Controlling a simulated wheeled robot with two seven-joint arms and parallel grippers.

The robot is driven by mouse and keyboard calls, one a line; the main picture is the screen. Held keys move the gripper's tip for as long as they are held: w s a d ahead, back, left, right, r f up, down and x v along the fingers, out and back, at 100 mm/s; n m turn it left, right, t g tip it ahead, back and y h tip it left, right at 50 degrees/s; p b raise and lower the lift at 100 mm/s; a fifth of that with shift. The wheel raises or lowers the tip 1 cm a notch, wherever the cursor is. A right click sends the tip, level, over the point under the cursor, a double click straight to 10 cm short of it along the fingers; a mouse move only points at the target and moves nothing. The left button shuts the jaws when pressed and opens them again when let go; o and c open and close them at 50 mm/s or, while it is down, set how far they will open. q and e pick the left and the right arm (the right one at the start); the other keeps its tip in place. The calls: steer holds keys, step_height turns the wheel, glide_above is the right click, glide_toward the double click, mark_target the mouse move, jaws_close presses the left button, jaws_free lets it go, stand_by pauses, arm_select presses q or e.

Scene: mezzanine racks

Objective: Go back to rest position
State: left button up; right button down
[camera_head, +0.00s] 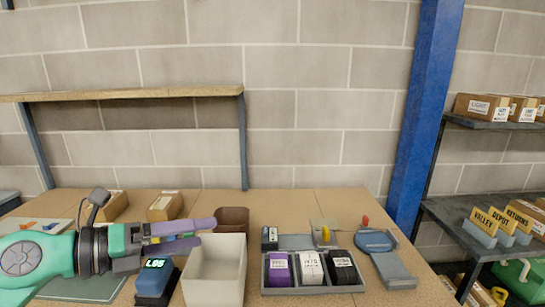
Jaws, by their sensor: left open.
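My left arm reaches in from the left, and my left gripper (205,234) is open. Its purple fingers point right, above the table and near the top of a white bin (217,280). I see nothing held between the fingers. My right gripper is out of view.
The wooden table (285,203) holds a blue device with a lit display (155,280), a brown cup (232,218), a grey tray (314,290) with several labelled items, and a blue round-based tool (375,241). A blue post (420,110) and shelves with boxes (485,107) stand right.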

arm_select(q)
steer(key=w+a+n+t+y, duration=0.65)
steer(key=a+n+t, duration=0.4)
steer(key=n, duration=0.85)
steer(key=s+a+f+n+g+y, duration=0.1)
steer(key=a+f+n+g+y, duration=0.3)
steer(key=f+n+y, duration=0.7)
steer(key=s+d+f+n+g+h, duration=0.25)
steer(key=s+f+g, duration=0.35)
steer(key=s+f, duration=0.55)
steer(key=s+d+f+n+g+h, duration=0.2)
steer(key=s+d+f+g, duration=0.35)
steer(key=f, duration=0.95)
steer(key=s+a+f+g+b, duration=0.1)
steer(key=s+f+b, duration=0.1)
steer(key=f, duration=1)
steer(key=s+a+f+b, duration=0.1)
steer(key=s+f+b, duration=0.15)
steer(key=f, duration=0.95)
steer(key=s+a+f+g+b, duration=0.1)
steer(key=s+a+f+b, duration=0.2)
steer(key=s+f, duration=1.4)
step_height(320, 180, down, 4)
steer(key=shift+a+r+g+b, duration=0.15)
steer(key=shift+r+g+b, duration=0.15)
steer(key=shift+b, duration=0.5)
